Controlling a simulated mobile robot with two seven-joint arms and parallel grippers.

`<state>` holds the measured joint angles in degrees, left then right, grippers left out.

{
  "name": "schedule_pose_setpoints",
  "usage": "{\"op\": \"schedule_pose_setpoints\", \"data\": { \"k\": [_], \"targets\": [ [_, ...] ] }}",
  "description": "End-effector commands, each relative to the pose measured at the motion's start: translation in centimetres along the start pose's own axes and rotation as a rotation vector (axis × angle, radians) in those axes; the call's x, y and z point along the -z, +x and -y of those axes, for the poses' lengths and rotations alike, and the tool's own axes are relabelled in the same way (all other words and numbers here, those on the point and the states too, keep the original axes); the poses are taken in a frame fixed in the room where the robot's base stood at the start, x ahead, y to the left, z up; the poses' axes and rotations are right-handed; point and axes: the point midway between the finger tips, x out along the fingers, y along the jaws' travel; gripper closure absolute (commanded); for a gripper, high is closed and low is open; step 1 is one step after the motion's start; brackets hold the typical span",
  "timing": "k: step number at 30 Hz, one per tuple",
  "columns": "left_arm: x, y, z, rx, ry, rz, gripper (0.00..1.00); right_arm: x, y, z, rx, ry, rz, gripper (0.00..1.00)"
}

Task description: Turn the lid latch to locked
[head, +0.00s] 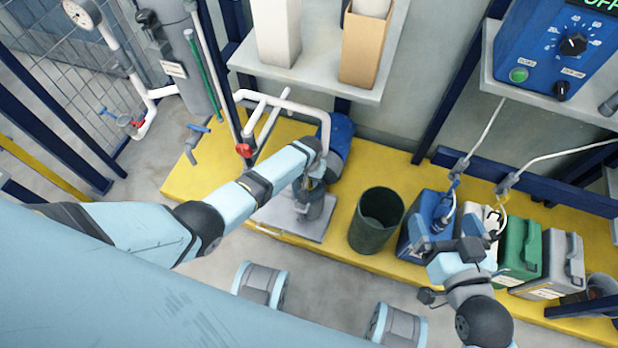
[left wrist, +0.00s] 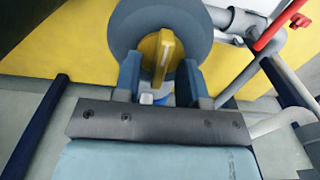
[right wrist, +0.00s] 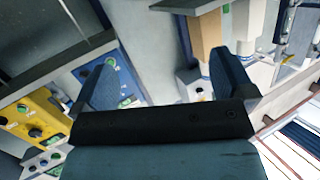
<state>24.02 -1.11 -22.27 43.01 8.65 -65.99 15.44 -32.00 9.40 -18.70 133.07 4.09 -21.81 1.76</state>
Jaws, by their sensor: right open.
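The yellow lid latch (left wrist: 160,58) is a raised bar on a round blue-grey lid (left wrist: 190,25) in the left wrist view. It stands roughly upright in that picture. My left gripper (left wrist: 158,68) has one finger on each side of the latch, partly closed; whether they press on it I cannot tell. In the head view my left gripper (head: 307,180) is over a grey cylindrical vessel (head: 313,208), and my arm hides the latch there. My right gripper (head: 455,226) is open in front of the jugs. It is empty in the right wrist view (right wrist: 165,82).
A dark green bin (head: 378,220) and several jugs, including a green one (head: 521,249), stand on the yellow platform (head: 195,180). A blue control box (head: 550,45) sits on the right shelf.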

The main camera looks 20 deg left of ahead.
Motion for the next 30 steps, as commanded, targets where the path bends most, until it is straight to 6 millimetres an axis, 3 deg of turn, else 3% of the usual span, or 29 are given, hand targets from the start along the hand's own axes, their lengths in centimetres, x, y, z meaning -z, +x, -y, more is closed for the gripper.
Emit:
{"op": "schedule_pose_setpoints", "data": {
  "k": [3,8,23,30],
  "targets": [
    [0.0,0.0,0.0,0.000,0.000,0.000,0.64,0.0,0.0,0.0,0.000,0.000,0.000,0.00],
    [0.0,0.0,0.0,0.000,0.000,0.001,1.00,0.0,0.0,0.0,0.000,-0.001,0.001,0.00],
    [-0.1,-0.1,0.0,0.001,0.089,0.003,1.00,0.0,-0.1,-0.3,-0.010,-0.010,0.021,0.00],
    [-0.1,-0.2,-0.1,0.000,0.270,0.003,1.00,-1.8,-0.7,-0.8,-0.029,-0.014,0.101,0.00]
  ]
}}
